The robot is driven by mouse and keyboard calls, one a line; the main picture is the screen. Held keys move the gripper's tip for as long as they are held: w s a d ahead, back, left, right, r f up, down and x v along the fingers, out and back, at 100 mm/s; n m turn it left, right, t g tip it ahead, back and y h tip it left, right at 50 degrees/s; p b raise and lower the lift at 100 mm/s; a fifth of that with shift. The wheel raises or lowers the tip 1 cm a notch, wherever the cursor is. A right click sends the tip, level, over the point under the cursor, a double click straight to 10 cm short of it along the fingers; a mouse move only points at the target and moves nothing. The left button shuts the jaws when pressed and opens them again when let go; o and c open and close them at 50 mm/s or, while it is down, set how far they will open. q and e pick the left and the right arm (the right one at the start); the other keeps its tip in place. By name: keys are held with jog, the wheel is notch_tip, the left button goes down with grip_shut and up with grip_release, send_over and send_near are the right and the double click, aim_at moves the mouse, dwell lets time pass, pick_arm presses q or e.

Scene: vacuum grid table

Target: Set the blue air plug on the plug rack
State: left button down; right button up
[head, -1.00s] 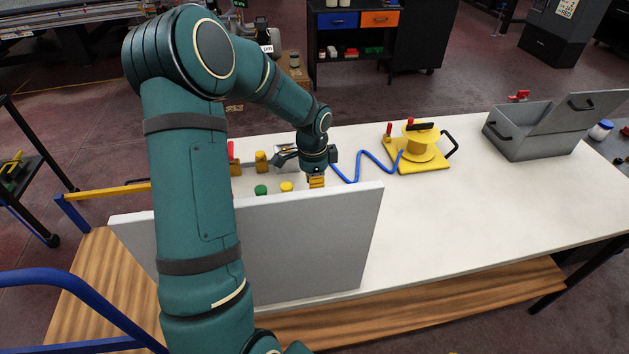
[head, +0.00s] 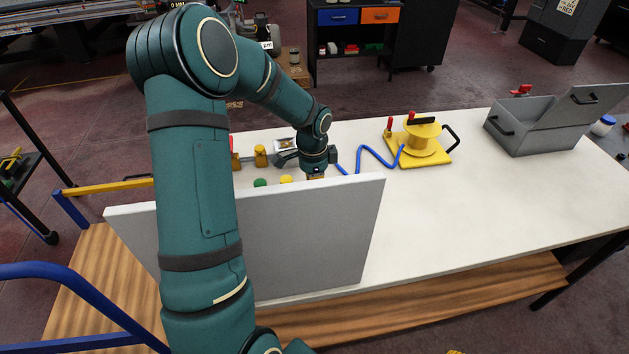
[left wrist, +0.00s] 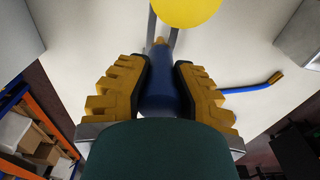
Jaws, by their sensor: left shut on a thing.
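My left gripper (left wrist: 162,80) is shut on the blue air plug (left wrist: 158,100), whose narrower yellowish tip points away from the wrist. In the head view the left gripper (head: 316,177) is just behind the upright grey panel's top edge, its fingers mostly hidden, and the plug is not visible. A yellow knob (head: 286,179) and a green knob (head: 260,183) show above that edge, left of the gripper. In the left wrist view a yellow round top (left wrist: 187,10) and two grey prongs (left wrist: 152,30) lie just beyond the plug's tip. I cannot tell whether plug and prongs touch.
The grey panel (head: 310,235) stands at the table's front left. A blue hose (head: 375,158) runs to a yellow vacuum base (head: 425,160). An open grey toolbox (head: 535,135) stands at the right. The white table (head: 460,215) is clear mid-right. A tiny yellow piece, perhaps my right gripper, touches the bottom edge.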

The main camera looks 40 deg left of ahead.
pick_arm(q)
jog(key=shift+f, duration=0.3)
jog(key=c, duration=0.9)
grip_release()
jog(key=shift+o, duration=0.2)
jog(key=shift+r, duration=0.1)
notch_tip(320, 180, up, 12)
jog(key=shift+s+a+f, duration=0.1)
jog(key=shift+s, duration=0.05)
